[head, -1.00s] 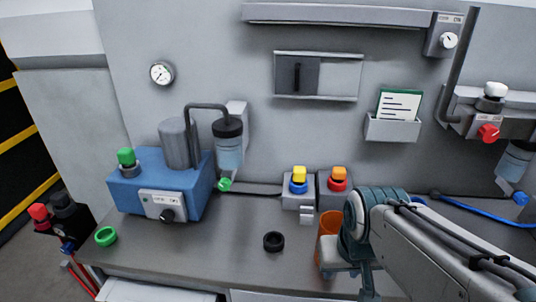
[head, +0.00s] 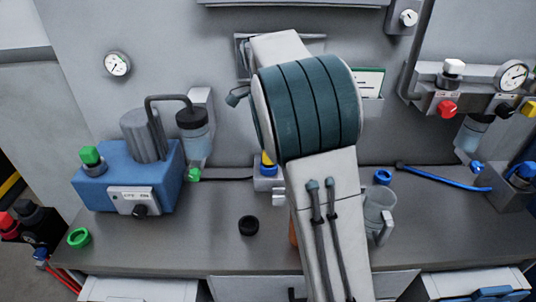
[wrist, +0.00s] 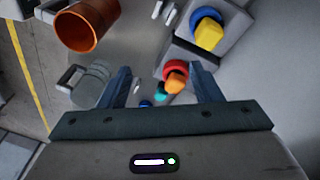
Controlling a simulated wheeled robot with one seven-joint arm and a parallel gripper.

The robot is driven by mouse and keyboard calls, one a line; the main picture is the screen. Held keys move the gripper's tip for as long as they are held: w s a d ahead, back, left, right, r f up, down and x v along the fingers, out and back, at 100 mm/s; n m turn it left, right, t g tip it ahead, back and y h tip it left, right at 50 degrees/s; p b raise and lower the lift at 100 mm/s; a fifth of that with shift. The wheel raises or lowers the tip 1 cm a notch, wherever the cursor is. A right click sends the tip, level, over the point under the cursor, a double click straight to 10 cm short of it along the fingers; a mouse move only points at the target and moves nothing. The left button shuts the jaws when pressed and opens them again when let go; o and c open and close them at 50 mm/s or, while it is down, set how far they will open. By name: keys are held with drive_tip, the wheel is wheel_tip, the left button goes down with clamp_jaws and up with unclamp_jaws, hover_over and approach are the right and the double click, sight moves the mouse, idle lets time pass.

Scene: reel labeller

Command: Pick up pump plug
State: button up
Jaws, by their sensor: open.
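Two plugs stand in grey sockets at the back of the bench; no label tells me which is the pump plug. The yellow plug on a blue ring (wrist: 208,35) is at upper right in the wrist view, and part of it (head: 267,159) shows beside my arm in the head view. The orange plug on a red ring (wrist: 175,82) appears between the fingers of my gripper (wrist: 160,68), beyond them and apart. The gripper is open and empty. In the head view my arm hides the gripper and the orange plug.
The blue pump unit (head: 130,187) with a green knob stands at left. A black ring (head: 248,225) and green ring (head: 79,237) lie on the bench. A clear mug (head: 379,210) and blue ring (head: 383,176) are right of my arm. An orange cup (wrist: 88,25) is near the gripper.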

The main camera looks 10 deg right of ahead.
drive_tip(key=w+a+m+h+p, duration=0.2)
drive_tip(key=w+a+m+h, duration=0.2)
drive_tip(key=w+a+m, duration=0.4)
drive_tip(key=d+f, duration=0.2)
drive_tip(key=f, duration=0.2)
drive_tip(key=d+f+n+p, duration=0.1)
drive_tip(key=d+f, duration=0.2)
drive_tip(key=f, duration=0.1)
drive_tip(key=s+d+f+n, duration=0.1)
drive_tip(key=d+f, duration=0.1)
drive_tip(key=f, duration=0.1)
drive_tip(key=shift+s+d+f+p, duration=0.1)
drive_tip(key=shift+d+f+p, duration=0.05)
drive_tip(key=shift+f+p, duration=0.25)
drive_tip(key=shift+d+f, duration=0.15)
drive_tip(key=shift+f, duration=0.2)
drive_tip(key=c, duration=1.2)
drive_tip(key=shift+o, duration=0.2)
drive_tip(key=shift+r, duration=0.1)
